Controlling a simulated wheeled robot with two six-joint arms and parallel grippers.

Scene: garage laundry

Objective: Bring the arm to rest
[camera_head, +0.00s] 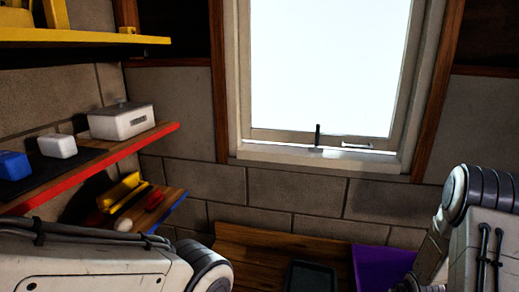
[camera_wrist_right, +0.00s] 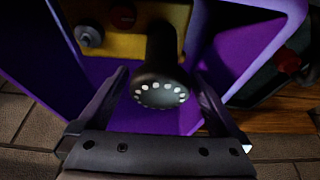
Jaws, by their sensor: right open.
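My right gripper (camera_wrist_right: 158,78) is open in the right wrist view. A dark cylinder (camera_wrist_right: 160,55) with a ring of pale dots on its near end lies between its fingers in the picture. A gap shows on either side of the cylinder's end, and I cannot tell how deep it is between the fingers. In the head view my right arm (camera_head: 485,235) comes in at the lower right, with its gripper out of view. My left arm (camera_head: 100,265) shows at the lower left, and its gripper is out of view.
A purple thing (camera_head: 378,266) stands at the wooden surface (camera_head: 255,250) beside a dark tray (camera_head: 310,276). Purple walls (camera_wrist_right: 240,50) and a yellow block (camera_wrist_right: 115,28) surround the cylinder. Shelves with a white box (camera_head: 122,122) line the left wall. A window (camera_head: 330,65) is ahead.

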